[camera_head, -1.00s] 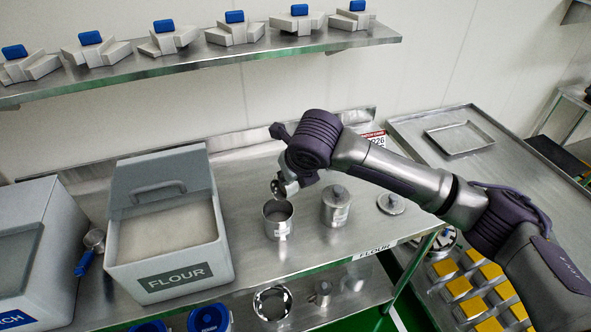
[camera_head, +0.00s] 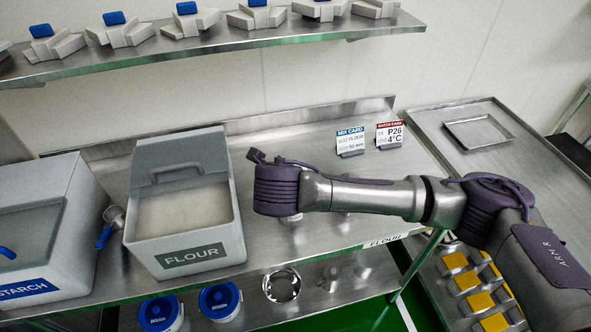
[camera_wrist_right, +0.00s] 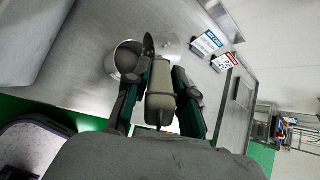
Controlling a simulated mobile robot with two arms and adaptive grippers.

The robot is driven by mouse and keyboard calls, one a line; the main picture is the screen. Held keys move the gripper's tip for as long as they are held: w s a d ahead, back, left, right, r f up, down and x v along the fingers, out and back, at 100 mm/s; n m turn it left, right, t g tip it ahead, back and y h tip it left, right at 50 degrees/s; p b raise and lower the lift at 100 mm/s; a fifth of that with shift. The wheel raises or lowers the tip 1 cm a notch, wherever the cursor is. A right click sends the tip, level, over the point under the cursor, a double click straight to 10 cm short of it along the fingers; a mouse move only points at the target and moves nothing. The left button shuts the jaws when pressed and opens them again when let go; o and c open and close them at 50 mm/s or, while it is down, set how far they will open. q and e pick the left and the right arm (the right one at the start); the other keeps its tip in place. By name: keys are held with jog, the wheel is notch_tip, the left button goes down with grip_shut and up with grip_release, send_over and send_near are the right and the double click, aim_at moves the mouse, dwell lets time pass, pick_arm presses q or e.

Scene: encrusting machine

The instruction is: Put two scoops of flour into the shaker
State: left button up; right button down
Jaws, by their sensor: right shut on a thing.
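The flour bin (camera_head: 232,236) is open in the head view, with pale flour (camera_head: 185,212) inside. The shaker, an open metal cup, shows in the right wrist view (camera_wrist_right: 122,60), just left of my gripper. In the head view my right wrist hides most of it. My right gripper (camera_wrist_right: 160,78) is shut on the grey-beige handle of a scoop (camera_wrist_right: 160,92). The scoop's dark rounded end (camera_wrist_right: 149,45) is beside the shaker's rim in that view. I cannot tell whether it holds flour. My left gripper is not in view.
A starch bin (camera_head: 50,245) stands left, with a blue-handled scoop (camera_head: 108,228) between the bins. Mix and batch cards (camera_head: 350,142) stand at the back. Blue-lidded tubs (camera_head: 219,300) are on the lower shelf. An upper shelf (camera_head: 200,45) runs above the table.

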jog(key=shift+s+a+f+n+t+h, duration=0.3)
jog(key=shift+s+a+f+t+h, duration=0.15)
jog(key=shift+s+a+t+h, duration=0.4)
jog(key=shift+w+d, duration=0.1)
dwell(0.9)
